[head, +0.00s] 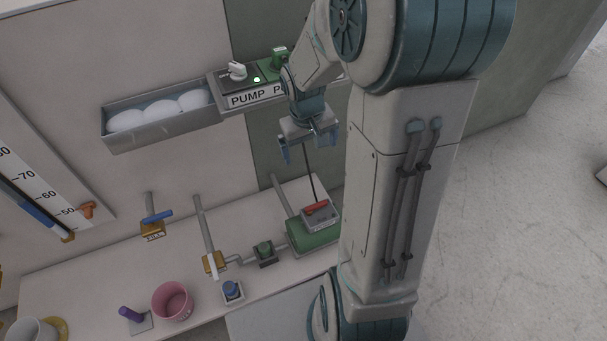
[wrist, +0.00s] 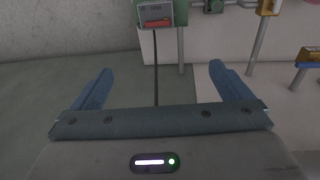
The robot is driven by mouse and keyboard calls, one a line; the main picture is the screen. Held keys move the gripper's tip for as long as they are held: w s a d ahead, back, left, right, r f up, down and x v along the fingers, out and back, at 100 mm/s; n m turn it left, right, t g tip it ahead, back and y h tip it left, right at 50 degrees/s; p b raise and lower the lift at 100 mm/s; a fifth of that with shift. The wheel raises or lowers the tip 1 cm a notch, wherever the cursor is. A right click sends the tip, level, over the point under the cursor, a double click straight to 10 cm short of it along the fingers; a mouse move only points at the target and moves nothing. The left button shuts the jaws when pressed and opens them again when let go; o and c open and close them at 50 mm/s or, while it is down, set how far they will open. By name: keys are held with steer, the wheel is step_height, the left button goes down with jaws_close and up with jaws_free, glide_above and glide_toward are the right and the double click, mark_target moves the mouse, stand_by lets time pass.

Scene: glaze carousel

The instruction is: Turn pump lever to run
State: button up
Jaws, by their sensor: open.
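The green pump (head: 308,240) stands on the bench, with a grey box (head: 321,220) on top. A red lever (head: 316,208) lies across the box's upper side; in the wrist view, the red lever (wrist: 158,23) appears beyond the fingers, on the box face. Its lettering is too small to read. My gripper (head: 308,148) is open and empty, hanging above and apart from the box. Its two blue fingers also show in the wrist view (wrist: 160,72). A dark cable (head: 310,175) rises from the box behind my gripper.
A wall panel marked PUMP (head: 248,100) has a white knob (head: 237,70) and a lit green lamp. A grey trough (head: 160,140) holds white rounded things. Pipes, a yellow-brown valve (head: 214,262) and a pink cup (head: 172,301) occupy the bench. My arm hides the bench's right end.

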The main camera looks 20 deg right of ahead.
steer(key=g+y+b, duration=0.1)
steer(key=b, duration=0.5)
glide_above(317, 206)
step_height(317, 206, down, 22)
steer(key=f+b, duration=0.1)
steer(key=f, duration=0.3)
steer(key=f+b, duration=0.1)
steer(key=f, duration=0.4)
steer(key=f+b, duration=0.1)
steer(key=f, duration=0.3)
steer(key=shift+w+f+b, duration=0.25)
steer(key=shift+f+b, duration=0.05)
steer(key=shift+f, duration=0.05)
steer(key=c, duration=1.4)
steer(key=shift+s+m, duration=0.15)
steer(key=shift+m, duration=0.15)
steer(key=m, duration=0.3)
steer(key=s+m+b, duration=0.1)
steer(key=m, duration=0.1)
steer(key=shift+s+a+m, duration=0.15)
steer(key=shift+a+m, duration=0.05)
steer(key=shift+m, duration=0.2)
steer(key=m, duration=0.3)
steer(key=s+a+m, duration=0.1)
steer(key=m, duration=0.1)
steer(key=shift+b, duration=0.3)
steer(key=shift+m, duration=0.3)
